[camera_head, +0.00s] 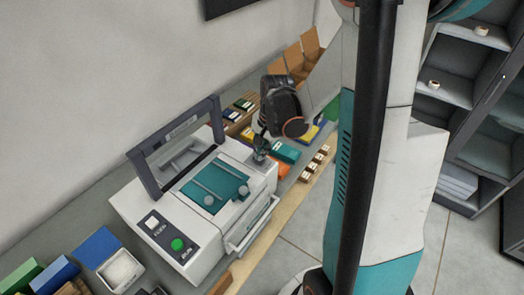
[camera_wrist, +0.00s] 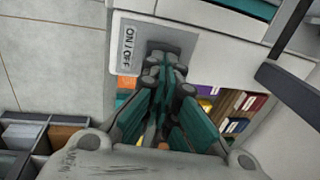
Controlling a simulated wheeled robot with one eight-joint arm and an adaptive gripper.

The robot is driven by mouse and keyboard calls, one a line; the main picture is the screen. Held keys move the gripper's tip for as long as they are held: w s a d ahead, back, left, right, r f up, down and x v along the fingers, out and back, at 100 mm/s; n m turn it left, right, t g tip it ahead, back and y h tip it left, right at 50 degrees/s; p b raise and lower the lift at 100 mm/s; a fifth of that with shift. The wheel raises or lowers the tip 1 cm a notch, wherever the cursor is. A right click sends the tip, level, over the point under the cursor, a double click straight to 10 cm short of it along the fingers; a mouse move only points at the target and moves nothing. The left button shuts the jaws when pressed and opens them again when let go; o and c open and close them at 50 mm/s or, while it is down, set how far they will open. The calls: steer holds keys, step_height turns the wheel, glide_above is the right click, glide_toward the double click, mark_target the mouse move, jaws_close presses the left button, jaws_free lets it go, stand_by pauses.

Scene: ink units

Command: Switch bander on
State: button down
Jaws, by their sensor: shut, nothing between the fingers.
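The bander (camera_head: 160,200) is a white machine with a teal bed, a raised dark frame, and a panel with a green button and a white button. My gripper (camera_head: 260,155) is at its right end, pointing down. In the wrist view, my gripper (camera_wrist: 165,58) is shut and empty, its tips over the white face of the bander (camera_wrist: 200,45). An ON / OFF label (camera_wrist: 128,50) is just left of the tips. I cannot tell whether the tips touch the face.
Open cardboard boxes (camera_head: 300,55) and small coloured packs (camera_head: 285,152) lie beyond the bander. A white tray (camera_head: 121,270) and coloured boxes stand at the near left. Grey shelves (camera_head: 450,85) are at the right. The floor between is clear.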

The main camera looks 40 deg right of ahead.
steer(key=s+d+r+p, duration=0.1)
steer(key=s+r+p, duration=0.2)
steer(key=r, duration=1)
steer(key=shift+s+d+p, duration=0.15)
steer(key=shift+s+p, duration=0.15)
steer(key=shift+p, duration=0.15)
steer(key=shift+r, duration=0.1)
steer(key=shift+w+a+r+t+p, duration=0.25)
steer(key=shift+w+t+p, duration=0.2)
steer(key=shift+w+t, duration=0.15)
steer(key=b+x, duration=1)
steer(key=x, duration=0.4)
steer(key=shift+a, duration=0.15)
